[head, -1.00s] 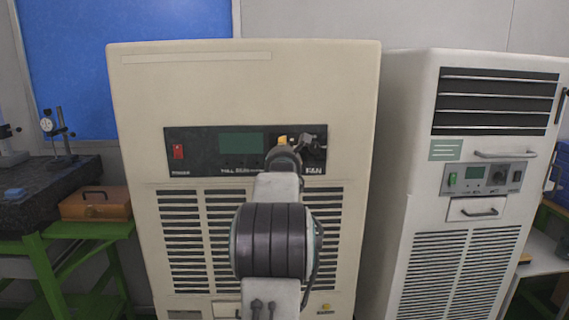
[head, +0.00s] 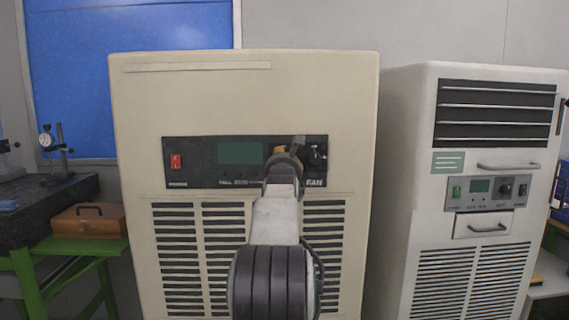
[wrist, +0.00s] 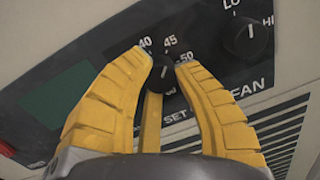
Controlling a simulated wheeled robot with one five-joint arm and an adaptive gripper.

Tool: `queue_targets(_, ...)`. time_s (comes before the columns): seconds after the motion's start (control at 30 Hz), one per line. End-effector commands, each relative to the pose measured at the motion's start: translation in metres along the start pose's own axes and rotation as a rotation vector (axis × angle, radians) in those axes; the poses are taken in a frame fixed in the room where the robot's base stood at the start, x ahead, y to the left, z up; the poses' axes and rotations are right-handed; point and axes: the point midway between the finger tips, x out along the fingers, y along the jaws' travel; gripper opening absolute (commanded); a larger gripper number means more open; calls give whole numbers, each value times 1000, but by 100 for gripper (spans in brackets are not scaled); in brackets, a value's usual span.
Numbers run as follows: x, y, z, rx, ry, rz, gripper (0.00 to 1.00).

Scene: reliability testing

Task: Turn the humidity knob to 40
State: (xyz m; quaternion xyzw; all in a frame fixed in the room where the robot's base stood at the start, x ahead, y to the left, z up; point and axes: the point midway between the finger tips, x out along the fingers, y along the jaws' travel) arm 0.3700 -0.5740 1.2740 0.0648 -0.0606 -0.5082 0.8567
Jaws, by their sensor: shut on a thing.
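The humidity knob (wrist: 160,76) is a small black dial on the dark control panel (wrist: 75,78), with the marks 40, 45 and 50 above it in the wrist view. Its pale pointer line looks roughly upward, near 45; the exact reading is hard to tell. The yellow fingers of my gripper (wrist: 161,70) are on either side of the knob and shut on it. In the head view my gripper (head: 289,156) is at the right part of the beige cabinet's panel (head: 200,180) and hides the knob.
A second black knob (wrist: 249,38), marked LO and HI, sits close right of my gripper. A red power switch (head: 176,161) and a green display (head: 240,153) are left of it. A white cabinet (head: 400,200) stands right; an orange box (head: 88,222) is at left.

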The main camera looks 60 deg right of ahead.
Motion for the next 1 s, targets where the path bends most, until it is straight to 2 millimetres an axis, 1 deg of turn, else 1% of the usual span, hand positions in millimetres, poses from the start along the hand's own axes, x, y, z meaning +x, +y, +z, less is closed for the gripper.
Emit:
queue_targets(0.2, 0, 2, 1, 0, -4, 3, 0)
queue_targets(0.23, 0, 2, 1, 1, -4, 3, 32)
queue_targets(0.5, 0, 1, 1, 1, -2, 1, 56)
queue_targets(0.83, -2, 0, 0, 1, -1, 1, 56)
queue_targets(1.0, -12, 0, 1, 1, -1, 1, 56)
